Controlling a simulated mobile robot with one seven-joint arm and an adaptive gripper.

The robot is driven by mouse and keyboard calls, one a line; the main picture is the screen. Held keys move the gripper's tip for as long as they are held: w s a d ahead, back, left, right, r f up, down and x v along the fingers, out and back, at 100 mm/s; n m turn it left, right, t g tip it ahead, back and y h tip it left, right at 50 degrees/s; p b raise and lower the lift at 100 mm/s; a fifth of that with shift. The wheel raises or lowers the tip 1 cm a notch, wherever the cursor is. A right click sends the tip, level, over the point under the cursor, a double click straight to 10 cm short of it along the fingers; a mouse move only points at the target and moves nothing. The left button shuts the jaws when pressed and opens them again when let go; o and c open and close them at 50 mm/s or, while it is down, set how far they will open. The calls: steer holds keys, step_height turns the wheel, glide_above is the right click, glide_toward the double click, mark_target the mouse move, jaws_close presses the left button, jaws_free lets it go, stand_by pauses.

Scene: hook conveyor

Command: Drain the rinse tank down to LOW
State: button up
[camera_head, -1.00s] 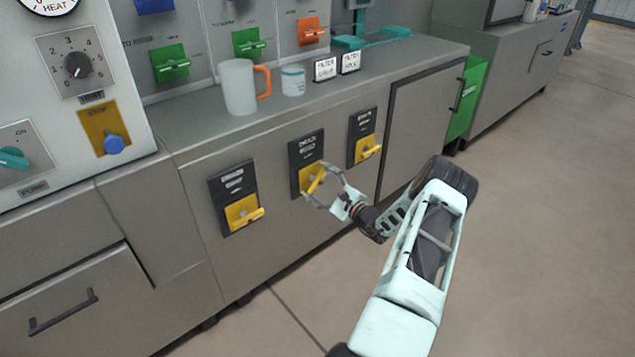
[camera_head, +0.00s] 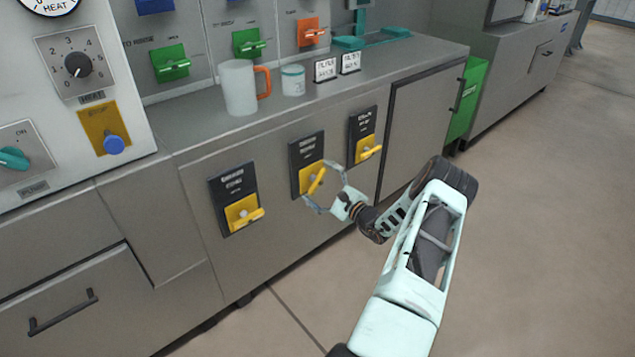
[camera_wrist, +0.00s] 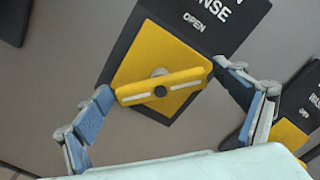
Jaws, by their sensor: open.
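The rinse drain valve is the middle black plate (camera_head: 307,149) on the cabinet front. It has a yellow square and a yellow bar handle (camera_head: 317,181), turned diagonally in the head view. In the wrist view the plate's label is cut off and reads "NSE" and "OPEN", and the handle (camera_wrist: 162,87) lies across the yellow square. My gripper (camera_head: 321,184) is open in front of this valve. In the wrist view its two fingers (camera_wrist: 162,83) stand apart, one near each end of the handle, with no clear grip on it. No rinse tank level shows.
Similar yellow-handled valves sit at left (camera_head: 243,213) and right (camera_head: 367,150), their handles at another angle from the middle one. The counter above holds a mug (camera_head: 239,88), a small cup (camera_head: 293,81) and two label signs (camera_head: 325,69). Floor at right is clear.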

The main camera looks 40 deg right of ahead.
steer(key=s, duration=1.2)
steer(key=shift+d, duration=0.45)
stand_by(5.8)
